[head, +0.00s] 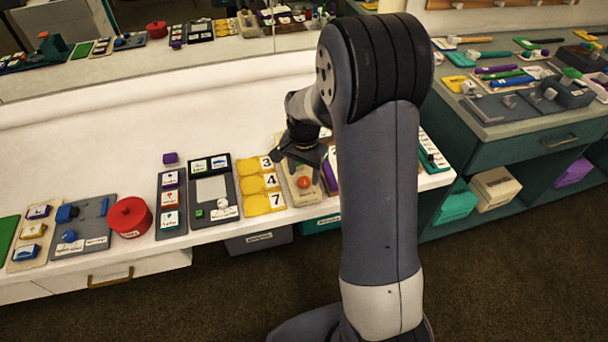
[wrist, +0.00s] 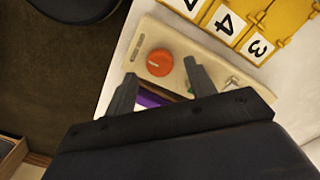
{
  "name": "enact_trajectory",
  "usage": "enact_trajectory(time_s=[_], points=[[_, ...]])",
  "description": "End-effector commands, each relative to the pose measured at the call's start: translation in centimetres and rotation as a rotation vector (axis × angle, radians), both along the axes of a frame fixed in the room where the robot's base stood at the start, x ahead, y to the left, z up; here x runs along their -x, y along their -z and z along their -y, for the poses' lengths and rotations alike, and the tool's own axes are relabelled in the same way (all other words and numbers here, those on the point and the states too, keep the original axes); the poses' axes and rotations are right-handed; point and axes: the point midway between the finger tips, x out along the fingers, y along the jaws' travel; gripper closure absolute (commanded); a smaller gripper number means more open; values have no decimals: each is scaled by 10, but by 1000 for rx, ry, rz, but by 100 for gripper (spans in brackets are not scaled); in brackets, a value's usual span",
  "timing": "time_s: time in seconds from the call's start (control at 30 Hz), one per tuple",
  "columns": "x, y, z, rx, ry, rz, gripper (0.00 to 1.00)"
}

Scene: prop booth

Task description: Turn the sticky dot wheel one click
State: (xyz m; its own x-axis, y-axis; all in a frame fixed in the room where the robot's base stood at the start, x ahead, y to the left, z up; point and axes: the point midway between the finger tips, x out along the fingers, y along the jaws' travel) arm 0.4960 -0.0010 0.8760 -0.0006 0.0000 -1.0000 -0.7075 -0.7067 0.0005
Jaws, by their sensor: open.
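An orange round knob with a white mark (head: 304,182), which looks like the wheel, sits on a beige panel (head: 301,198) on the white counter. In the wrist view the knob (wrist: 160,62) shows whole, with its mark facing up, beyond and between the fingertips. My gripper (head: 299,160) is above the panel's back part, fingers spread and pointing down. In the wrist view my gripper (wrist: 160,72) is open with nothing between its fingers. The fingers look apart from the knob; the exact height gap cannot be told. No readable label shows on the panel.
Yellow number cards (head: 262,188) lie left of the panel. A purple item (head: 329,176) lies close on its right. A grey board (head: 211,190) and a red lidded pot (head: 130,217) stand further left. My arm hides part of the counter. A mirror backs the counter.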

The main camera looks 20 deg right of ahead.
Motion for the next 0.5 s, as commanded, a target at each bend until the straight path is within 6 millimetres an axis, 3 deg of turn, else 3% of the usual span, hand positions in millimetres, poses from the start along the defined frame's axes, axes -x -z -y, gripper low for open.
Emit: enact_trajectory(time_s=[0.2,0.5], points=[[0,20,0,0,-1,-1,48],[0,22,0,0,-1,1,48]])
